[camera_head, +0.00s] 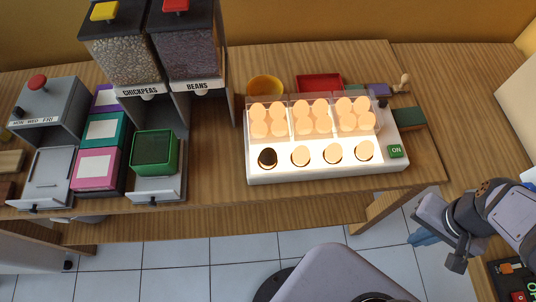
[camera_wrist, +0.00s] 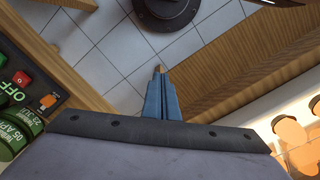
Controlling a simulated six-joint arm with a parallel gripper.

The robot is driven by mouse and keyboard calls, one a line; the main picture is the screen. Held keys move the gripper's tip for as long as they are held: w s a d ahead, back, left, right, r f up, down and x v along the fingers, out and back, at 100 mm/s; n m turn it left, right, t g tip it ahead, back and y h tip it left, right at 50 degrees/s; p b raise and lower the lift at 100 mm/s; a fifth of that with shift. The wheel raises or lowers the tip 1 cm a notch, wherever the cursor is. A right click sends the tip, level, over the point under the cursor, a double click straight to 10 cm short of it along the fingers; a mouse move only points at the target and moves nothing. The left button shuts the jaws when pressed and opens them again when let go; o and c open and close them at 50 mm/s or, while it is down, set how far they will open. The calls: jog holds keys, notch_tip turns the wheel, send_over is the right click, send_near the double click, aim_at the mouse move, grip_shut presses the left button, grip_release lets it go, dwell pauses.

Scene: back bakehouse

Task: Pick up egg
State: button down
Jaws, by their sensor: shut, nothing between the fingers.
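A lit white egg box (camera_head: 320,167) stands on the wooden bench. Several eggs (camera_head: 312,118) sit in clear-walled groups in its back part. Its front row has round holes; the leftmost hole (camera_head: 267,158) is dark, and the other three glow. Part of the box with pale orange rounds also shows at the right edge of the wrist view (camera_wrist: 290,128). My gripper (camera_head: 418,238) is to the right of the box and in front of it, beyond the bench edge. In the wrist view its blue fingers (camera_wrist: 160,72) are together and empty over the tiled floor.
Chickpeas (camera_head: 124,62) and beans (camera_head: 186,55) dispensers stand at the back left. A green container (camera_head: 154,152) sits below them. A yellow bowl (camera_head: 266,86) and red tray (camera_head: 319,84) lie behind the egg box. A green ON button (camera_head: 395,151) is at its right end.

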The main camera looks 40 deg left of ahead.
jog(key=c, duration=2.5)
grip_release()
jog(key=o, duration=1.3)
